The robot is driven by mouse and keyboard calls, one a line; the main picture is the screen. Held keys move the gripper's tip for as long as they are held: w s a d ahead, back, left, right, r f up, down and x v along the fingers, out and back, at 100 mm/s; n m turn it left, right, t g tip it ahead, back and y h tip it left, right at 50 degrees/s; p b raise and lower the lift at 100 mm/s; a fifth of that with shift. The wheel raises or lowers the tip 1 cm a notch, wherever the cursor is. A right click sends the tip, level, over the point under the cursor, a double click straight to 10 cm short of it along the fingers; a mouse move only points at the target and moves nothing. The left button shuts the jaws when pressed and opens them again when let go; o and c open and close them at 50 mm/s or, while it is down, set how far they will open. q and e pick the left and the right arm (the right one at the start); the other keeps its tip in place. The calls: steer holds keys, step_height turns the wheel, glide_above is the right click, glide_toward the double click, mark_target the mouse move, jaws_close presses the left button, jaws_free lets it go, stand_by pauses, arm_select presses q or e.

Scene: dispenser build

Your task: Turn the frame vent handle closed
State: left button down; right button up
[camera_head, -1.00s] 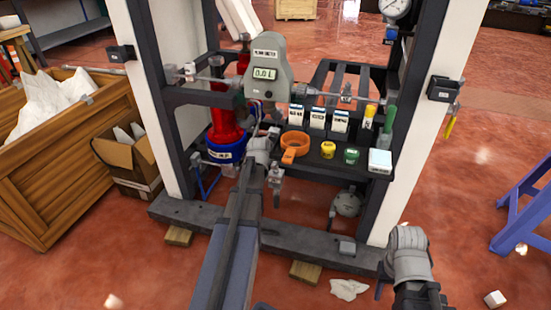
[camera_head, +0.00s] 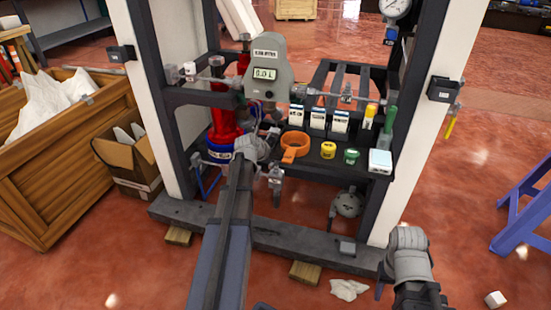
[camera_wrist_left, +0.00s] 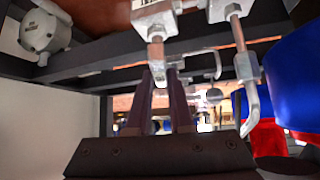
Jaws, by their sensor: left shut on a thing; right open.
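My right gripper (camera_head: 383,281) is low at the right, in front of the frame's foot. It is open and holds nothing visible; its jaws are mostly hidden by my arm.
The dispenser frame (camera_head: 285,240) holds a grey meter (camera_head: 268,68), a red and blue filter (camera_head: 223,140) and a shelf with an orange ring (camera_head: 295,147). In the left wrist view, a hooked metal tube (camera_wrist_left: 250,105) is right of my fingers. A wooden crate (camera_head: 60,175) stands left.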

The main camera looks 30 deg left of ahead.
arm_select(q)
steer(key=m+h, duration=0.2)
steer(key=m, duration=0.1)
steer(key=m+h, duration=0.1)
steer(key=shift+w+a+g, duration=0.2)
steer(key=shift+a+g, duration=0.1)
steer(key=shift+a, duration=0.05)
steer(key=shift+m+g+h, duration=0.6)
steer(key=shift+m+h, duration=0.5)
steer(key=shift+m, duration=0.9)
steer(key=c, duration=0.8)
jaws_free()
